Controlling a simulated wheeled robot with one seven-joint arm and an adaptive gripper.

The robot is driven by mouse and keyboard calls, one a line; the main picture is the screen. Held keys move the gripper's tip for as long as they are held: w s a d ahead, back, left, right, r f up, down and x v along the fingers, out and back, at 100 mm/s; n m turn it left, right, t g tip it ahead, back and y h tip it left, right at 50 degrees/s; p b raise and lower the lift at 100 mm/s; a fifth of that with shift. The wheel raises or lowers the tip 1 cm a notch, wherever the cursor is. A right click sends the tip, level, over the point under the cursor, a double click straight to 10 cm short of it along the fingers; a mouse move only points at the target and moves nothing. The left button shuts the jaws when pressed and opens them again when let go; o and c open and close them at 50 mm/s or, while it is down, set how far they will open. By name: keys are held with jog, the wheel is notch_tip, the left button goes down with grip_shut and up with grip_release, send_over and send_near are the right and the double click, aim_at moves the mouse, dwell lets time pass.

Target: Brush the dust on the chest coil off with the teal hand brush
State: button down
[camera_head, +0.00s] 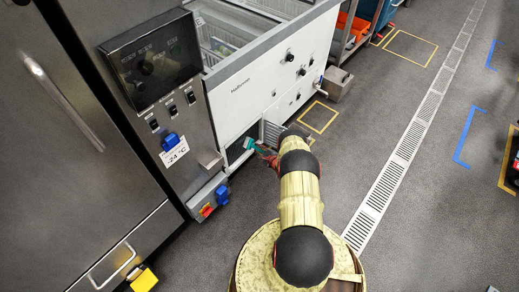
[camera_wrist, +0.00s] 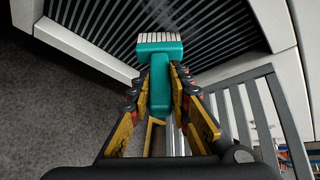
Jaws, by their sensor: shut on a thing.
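The teal hand brush (camera_wrist: 160,62) is in my gripper (camera_wrist: 160,85), whose two fingers close on its handle from both sides in the wrist view. Its pale bristles point forward at the dark finned chest coil (camera_wrist: 92,22). A faint grey haze of dust (camera_wrist: 166,14) shows on the fins just ahead of the bristles. I cannot tell whether the bristles touch the fins. In the head view, the brush (camera_head: 250,144) shows as a small teal patch at the low front of the white chest. My gripper (camera_head: 264,152) is partly hidden by my arm there.
A slatted grey grille (camera_head: 270,133) stands out from the chest, close to the right of my gripper; it also shows in the wrist view (camera_wrist: 240,112). A steel cabinet (camera_head: 75,130) stands at left. The grey floor to the right, with a drain strip (camera_head: 405,145), is open.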

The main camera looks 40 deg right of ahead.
jog(key=shift+a, duration=0.1)
jog(key=shift+a+r, duration=0.1)
jog(key=shift+a, duration=1)
jog(key=shift+a+p, duration=0.2)
jog(key=shift+p, duration=0.1)
jog(key=shift+s+a, duration=0.15)
jog(key=shift+a, duration=0.95)
jog(key=shift+a+p, duration=0.35)
jog(key=shift+a, duration=0.85)
jog(key=shift+s+a, duration=0.1)
jog(key=shift+a, duration=0.05)
jog(key=shift+a, duration=1.15)
jog(key=shift+s, duration=0.1)
